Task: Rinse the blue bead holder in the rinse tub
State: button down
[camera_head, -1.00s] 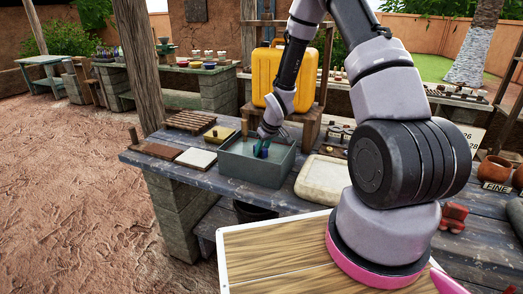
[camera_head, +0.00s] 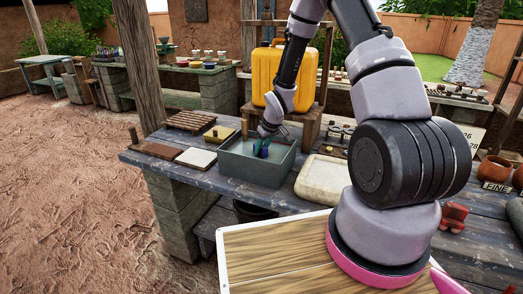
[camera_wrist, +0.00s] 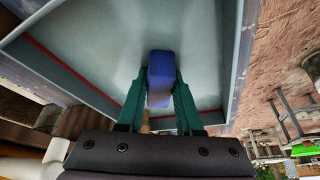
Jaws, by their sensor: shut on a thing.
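The rinse tub (camera_head: 252,170) is a grey-green rectangular basin on the dark plank table. Its pale inside and a red line along the wall show in the wrist view (camera_wrist: 85,82). My gripper (camera_head: 261,148) reaches down into the tub from above. In the wrist view its two teal fingers (camera_wrist: 160,92) are shut on the blue bead holder (camera_wrist: 160,72), a small blue block. The holder (camera_head: 264,152) is inside the tub's outline in the head view. I cannot tell whether it touches the water or the bottom.
Left of the tub are a white slab (camera_head: 196,158), a brown board (camera_head: 157,150) and a slatted wooden rack (camera_head: 190,121). A cream tray (camera_head: 322,180) lies close on the right. A yellow container (camera_head: 285,78) stands on a wooden stand behind.

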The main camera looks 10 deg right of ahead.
jog(key=shift+f, duration=0.3)
dwell(0.4)
jog(key=shift+r, duration=0.1)
jog(key=shift+r, duration=5.9)
